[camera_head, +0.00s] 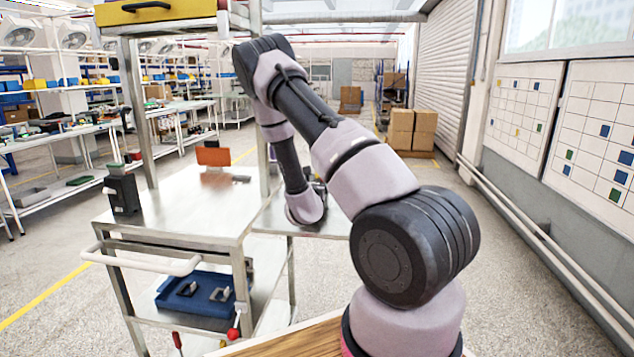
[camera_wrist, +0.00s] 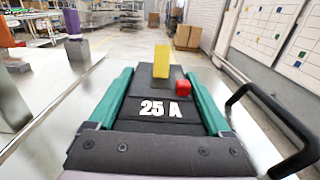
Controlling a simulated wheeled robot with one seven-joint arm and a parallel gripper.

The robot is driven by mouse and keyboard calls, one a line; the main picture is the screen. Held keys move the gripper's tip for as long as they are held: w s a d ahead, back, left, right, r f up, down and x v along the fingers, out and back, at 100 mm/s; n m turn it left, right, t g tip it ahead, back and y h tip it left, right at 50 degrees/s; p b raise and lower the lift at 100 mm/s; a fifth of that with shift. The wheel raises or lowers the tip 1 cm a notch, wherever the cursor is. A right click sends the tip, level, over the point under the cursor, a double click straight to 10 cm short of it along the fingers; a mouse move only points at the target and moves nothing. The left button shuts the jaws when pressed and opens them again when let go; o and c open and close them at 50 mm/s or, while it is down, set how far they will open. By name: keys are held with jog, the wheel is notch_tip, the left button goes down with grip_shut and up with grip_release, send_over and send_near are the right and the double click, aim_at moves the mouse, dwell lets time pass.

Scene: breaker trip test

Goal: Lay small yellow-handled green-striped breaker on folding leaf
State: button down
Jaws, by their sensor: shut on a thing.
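My gripper (camera_wrist: 158,74) is shut on a dark breaker (camera_wrist: 150,84), with its teal fingers along both sides. The breaker has an upright yellow handle (camera_wrist: 161,62), a small red button and a white "25 A" marking. I cannot make out a green stripe apart from the teal fingers. The folding leaf (camera_head: 268,221) is a metal panel at the cart's right side in the head view, partly covered by my arm. My gripper is over the leaf, and the arm mostly hides it there. I cannot tell whether the breaker touches the leaf.
The cart top (camera_head: 185,205) is largely clear. A black device (camera_head: 122,194) stands at its left edge and an orange panel (camera_head: 213,157) toward its back. A blue tray (camera_head: 205,294) sits on the lower shelf. An upright post and a raised yellow drawer (camera_head: 165,12) stand behind.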

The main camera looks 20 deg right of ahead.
jog(key=shift+f, duration=0.1)
grip_release()
